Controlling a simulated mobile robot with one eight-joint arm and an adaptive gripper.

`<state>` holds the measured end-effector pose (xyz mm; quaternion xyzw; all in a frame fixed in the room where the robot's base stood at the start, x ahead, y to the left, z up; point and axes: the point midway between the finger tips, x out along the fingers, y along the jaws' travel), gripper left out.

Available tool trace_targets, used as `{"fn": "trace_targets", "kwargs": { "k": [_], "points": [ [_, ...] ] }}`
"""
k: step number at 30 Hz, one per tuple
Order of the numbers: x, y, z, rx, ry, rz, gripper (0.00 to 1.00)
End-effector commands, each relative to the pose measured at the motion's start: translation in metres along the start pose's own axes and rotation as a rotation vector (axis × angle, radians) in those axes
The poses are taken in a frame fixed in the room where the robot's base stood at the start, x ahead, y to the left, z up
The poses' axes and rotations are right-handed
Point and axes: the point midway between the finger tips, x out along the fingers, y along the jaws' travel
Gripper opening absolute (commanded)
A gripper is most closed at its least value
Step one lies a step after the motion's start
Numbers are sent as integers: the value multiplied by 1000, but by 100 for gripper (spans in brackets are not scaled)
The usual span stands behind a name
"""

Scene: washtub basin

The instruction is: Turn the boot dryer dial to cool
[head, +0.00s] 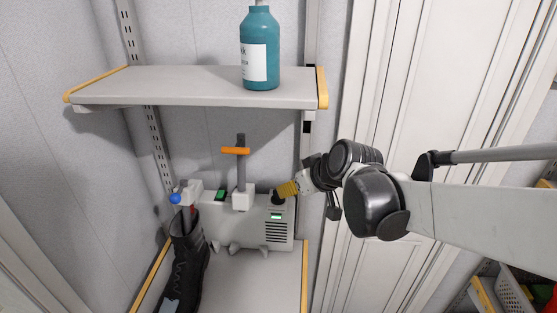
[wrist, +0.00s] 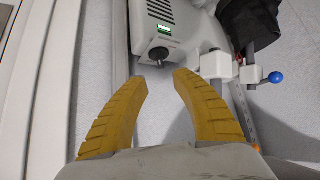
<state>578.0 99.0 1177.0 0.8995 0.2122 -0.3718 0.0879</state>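The boot dryer (head: 262,238) is a pale grey unit on the lower shelf, with a vent grille and a small green display (head: 276,216). Its black dial (wrist: 159,53) sits beside the display in the wrist view. In the head view the dial (head: 277,198) is partly hidden by my gripper. My gripper (head: 281,193) has yellow ribbed fingers and reaches in from the right. In the wrist view my gripper (wrist: 160,80) is open and empty, its fingertips apart and just short of the dial. Any dial markings are too small to read.
A black boot (head: 186,262) stands at the dryer's left, by a post with a blue ball (head: 174,198). An orange-handled upright (head: 236,151) rises from the dryer. A shelf (head: 170,87) above holds a teal bottle (head: 260,50). A white door (head: 400,90) is at right.

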Motion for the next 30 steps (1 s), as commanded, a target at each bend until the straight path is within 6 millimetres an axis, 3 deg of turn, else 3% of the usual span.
{"fn": "trace_targets", "kwargs": {
  "k": [6,12,18,26,29,30],
  "points": [
    [47,0,2,-1,0,-1,32],
    [79,0,2,0,0,0,32],
    [92,0,1,1,0,0,32],
    [93,0,0,1,0,1,32],
    [92,0,0,1,0,1,4],
    [92,0,0,1,0,1,0]
  ]
}}
